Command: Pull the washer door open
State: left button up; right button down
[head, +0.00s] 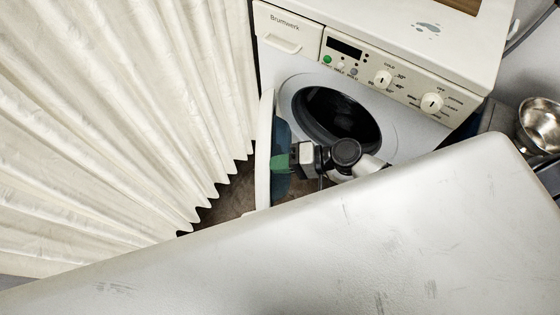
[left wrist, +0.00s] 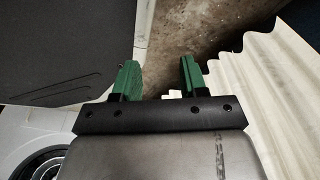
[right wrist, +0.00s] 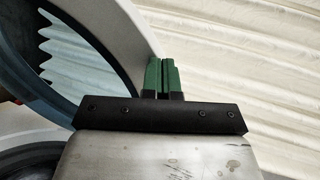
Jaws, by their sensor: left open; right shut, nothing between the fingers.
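The white washer (head: 300,75) has its round door (head: 264,150) swung out to the left, seen nearly edge-on in the head view, with the dark drum opening (head: 337,118) exposed. My right gripper (head: 280,163) is shut and empty, at the inner side of the door, over its glass. In the right wrist view, its green fingertips (right wrist: 161,75) are together beside the door's pale rim (right wrist: 122,35); whether they touch it I cannot tell. My left gripper (left wrist: 157,78) is open and empty in the left wrist view, and does not show in the head view.
A pleated cream curtain (head: 110,120) hangs left of the washer, close to the open door. Brown floor (head: 232,192) shows between the curtain and the door. A steel bowl (head: 541,122) stands right of the washer.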

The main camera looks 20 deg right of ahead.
pick_arm(q)
jog(key=s+a+p, duration=0.1)
jog(key=s+p, duration=0.3)
jog(key=s, duration=0.3)
jog(key=shift+s+a+r+g+p, duration=0.15)
jog(key=shift+a+r+g+p, duration=0.1)
jog(key=shift+g+p, duration=0.05)
pick_arm(e)
jog(key=w+a+m+t+h, duration=0.2)
jog(key=w+a, duration=0.3)
jog(key=a, duration=0.3)
jog(key=w+a+m+t+h, duration=0.1)
jog(key=w+a+m+t, duration=0.2)
jog(key=w+a, duration=0.3)
jog(key=shift+a+t+h, duration=0.3)
jog(key=shift+a+h, duration=0.1)
jog(key=shift+a, duration=1.35)
jog(key=shift+s, duration=0.1)
